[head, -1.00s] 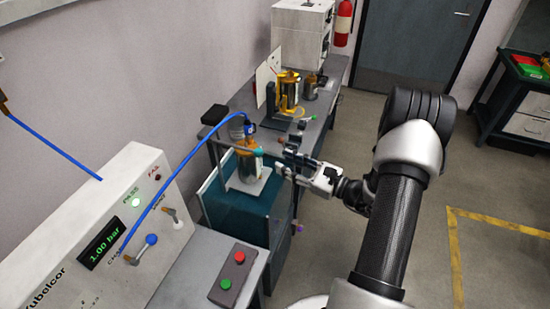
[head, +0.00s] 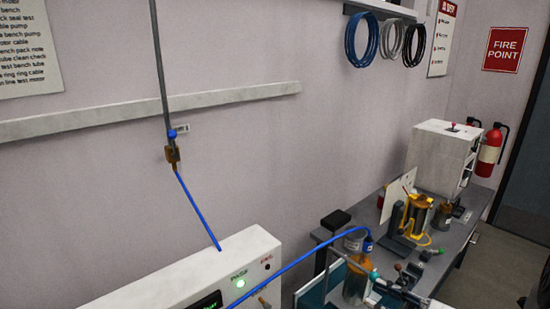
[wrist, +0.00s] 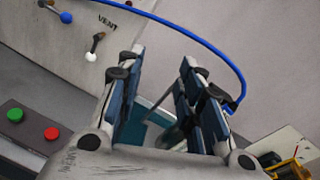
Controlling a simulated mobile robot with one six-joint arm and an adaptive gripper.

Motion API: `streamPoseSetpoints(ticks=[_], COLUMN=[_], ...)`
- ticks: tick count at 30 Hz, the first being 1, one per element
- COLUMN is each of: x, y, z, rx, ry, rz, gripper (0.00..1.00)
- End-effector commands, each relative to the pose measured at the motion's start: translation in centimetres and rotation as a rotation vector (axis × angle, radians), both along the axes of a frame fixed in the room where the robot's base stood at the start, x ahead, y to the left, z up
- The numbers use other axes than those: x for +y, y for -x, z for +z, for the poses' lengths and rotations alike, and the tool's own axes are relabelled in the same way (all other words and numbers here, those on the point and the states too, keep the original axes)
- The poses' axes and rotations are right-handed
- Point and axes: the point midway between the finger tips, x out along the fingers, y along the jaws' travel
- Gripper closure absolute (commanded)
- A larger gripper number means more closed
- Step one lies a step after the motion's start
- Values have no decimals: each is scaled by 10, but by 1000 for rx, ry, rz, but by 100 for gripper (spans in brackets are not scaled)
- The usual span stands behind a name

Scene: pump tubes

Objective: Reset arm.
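My gripper (wrist: 160,85) is open in the wrist view, with a clear gap between its two dark-padded fingers. Teal and grey surfaces show through the gap, and no held object shows there. In the head view my gripper (head: 405,286) is at the bottom edge, partly cut off, just right of a metal-and-amber pump (head: 357,280). I cannot tell whether they touch. A blue tube (head: 300,257) arches from the white test panel (head: 250,250) to a dark blue fitting above the pump. In the wrist view the tube (wrist: 215,48) passes beyond the right finger.
A yellow-framed pump unit (head: 417,212) and a white box (head: 440,155) stand on the grey bench (head: 455,240) behind. A green lamp (head: 240,284) is lit on the panel. Red (wrist: 52,133) and green (wrist: 15,115) buttons are at left in the wrist view.

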Motion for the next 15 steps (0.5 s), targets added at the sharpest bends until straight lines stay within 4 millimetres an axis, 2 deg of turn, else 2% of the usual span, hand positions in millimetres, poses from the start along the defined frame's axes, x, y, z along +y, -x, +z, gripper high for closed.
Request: streamPoseSetpoints(ticks=[1,3,6,10,12,15], x=[31,68,112,153,167,176], y=[6,22,51,95,120,153], z=[15,28,40,48,50,50], rx=[-8,-11,-22,-54,-81,-130], ry=[77,184,349,583,715,916], rz=[106,248,438,665,776,919], gripper=[66,66,66,66,66,66])
